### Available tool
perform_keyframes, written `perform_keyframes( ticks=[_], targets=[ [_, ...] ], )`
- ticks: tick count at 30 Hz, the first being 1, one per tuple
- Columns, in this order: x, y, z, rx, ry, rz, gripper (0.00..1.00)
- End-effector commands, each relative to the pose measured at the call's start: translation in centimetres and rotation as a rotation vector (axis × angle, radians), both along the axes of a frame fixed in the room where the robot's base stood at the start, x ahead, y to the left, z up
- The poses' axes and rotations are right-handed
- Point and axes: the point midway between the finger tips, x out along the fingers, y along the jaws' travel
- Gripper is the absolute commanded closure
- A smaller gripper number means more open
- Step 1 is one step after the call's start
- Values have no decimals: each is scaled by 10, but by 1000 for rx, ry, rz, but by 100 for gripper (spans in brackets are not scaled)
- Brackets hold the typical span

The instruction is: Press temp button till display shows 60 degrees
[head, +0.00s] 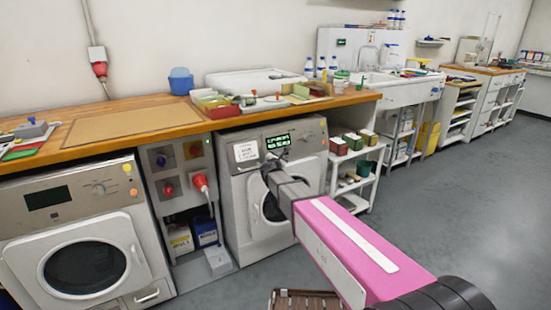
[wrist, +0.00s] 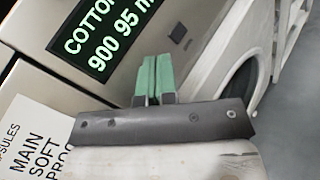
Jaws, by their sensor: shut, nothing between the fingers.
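The washing machine (head: 242,195) stands under the wooden counter, with its lit green display (head: 278,141) on the upper front panel. In the wrist view the display (wrist: 105,35) is cut off by the frame edge; I read "COTTO…" above "900 95 m…". My gripper (head: 268,160) is in front of the machine's panel, just below the display. In the wrist view its green fingertips (wrist: 152,75) are together and empty, pointing at the panel. A small dark control (wrist: 178,33) is on the panel beyond the tips. I cannot tell whether the tips touch anything, and no temp button label is readable.
A printed label (wrist: 35,140) reading "MAIN SOFT" is on the panel. A second machine with a round door (head: 88,268) is at left. A socket panel (head: 180,165) stands between the machines. A white shelf trolley (head: 350,160) is at right. The grey floor (head: 460,190) is clear further right.

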Motion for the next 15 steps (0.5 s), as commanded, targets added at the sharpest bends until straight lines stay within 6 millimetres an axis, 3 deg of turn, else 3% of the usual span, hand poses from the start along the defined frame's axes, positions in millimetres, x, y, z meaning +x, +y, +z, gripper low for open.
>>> perform_keyframes(
  ticks=[15],
  targets=[
    [7,5,-2,0,0,0,100]
  ],
)
